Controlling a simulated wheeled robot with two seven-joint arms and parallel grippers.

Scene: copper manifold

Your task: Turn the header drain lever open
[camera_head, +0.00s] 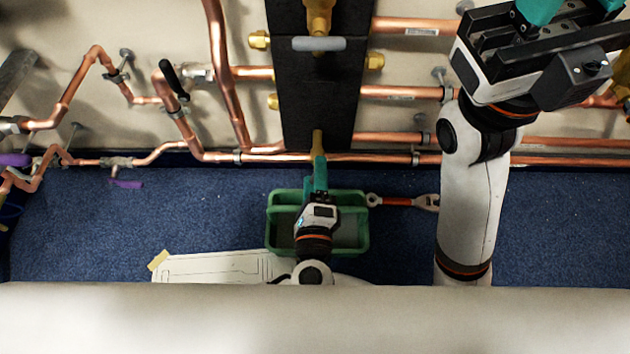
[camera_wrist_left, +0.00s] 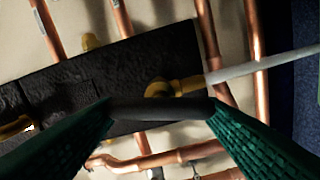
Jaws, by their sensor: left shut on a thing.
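My left gripper (camera_head: 319,165), with teal fingers, is at the lower end of the black header (camera_head: 290,105) in the head view. In the left wrist view its fingertips (camera_wrist_left: 161,108) press on the two sides of a dark grey bar, the drain lever (camera_wrist_left: 160,107). The lever lies across the gap, in front of a brass valve (camera_wrist_left: 180,88). A pale grey rod (camera_wrist_left: 265,63) runs from this valve toward the right. My right gripper (camera_head: 575,8) is at the top right; its teal fingers stand apart and their tips are cut off.
A green tray (camera_head: 360,246) sits on the blue carpet under my left gripper. A red-handled wrench (camera_head: 398,201) lies right of it. A paper drawing (camera_head: 215,267) is at the left. Copper pipes (camera_head: 410,138) line the wall. A pale grey lever (camera_head: 318,44) crosses the header higher up.

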